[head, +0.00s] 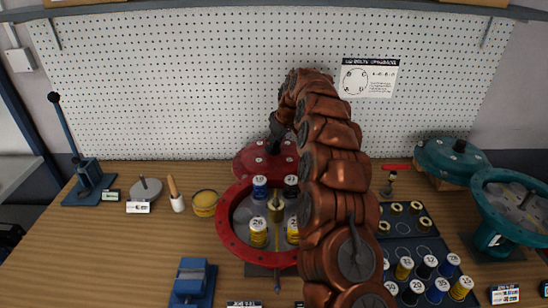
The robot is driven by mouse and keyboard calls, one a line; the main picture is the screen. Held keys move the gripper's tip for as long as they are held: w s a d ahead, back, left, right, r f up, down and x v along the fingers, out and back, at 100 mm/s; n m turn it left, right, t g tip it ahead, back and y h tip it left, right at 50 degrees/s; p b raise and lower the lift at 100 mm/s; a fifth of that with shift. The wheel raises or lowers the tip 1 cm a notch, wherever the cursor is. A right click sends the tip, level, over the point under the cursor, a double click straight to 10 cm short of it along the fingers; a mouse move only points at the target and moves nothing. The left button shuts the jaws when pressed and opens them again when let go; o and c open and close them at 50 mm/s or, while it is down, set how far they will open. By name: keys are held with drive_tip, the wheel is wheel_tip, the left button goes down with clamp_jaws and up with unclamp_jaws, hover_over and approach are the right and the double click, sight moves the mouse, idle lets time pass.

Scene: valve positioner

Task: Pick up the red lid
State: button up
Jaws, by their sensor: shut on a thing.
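The red lid (252,163) is a round disc behind the open red-rimmed housing (222,226), and its right part is hidden by my arm. My gripper (273,145) reaches down to the top centre of the lid and is shut on it; the fingertips are small and dark here. I cannot tell whether the lid rests on the bench or hangs just above it. Inside the housing are a brass stem (276,207) and several numbered blue, yellow and dark cylinders.
A teal lid (453,158) and a teal housing (485,212) stand at right. A tray (418,250) of numbered cylinders is at front right. A lever (66,130), grey disc (146,189), yellow tin (205,202) and blue vise (192,278) are at left. A pegboard (180,80) stands behind.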

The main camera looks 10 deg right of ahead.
clamp_jaws()
drive_tip(key=shift+r, duration=0.1)
idle(0.3)
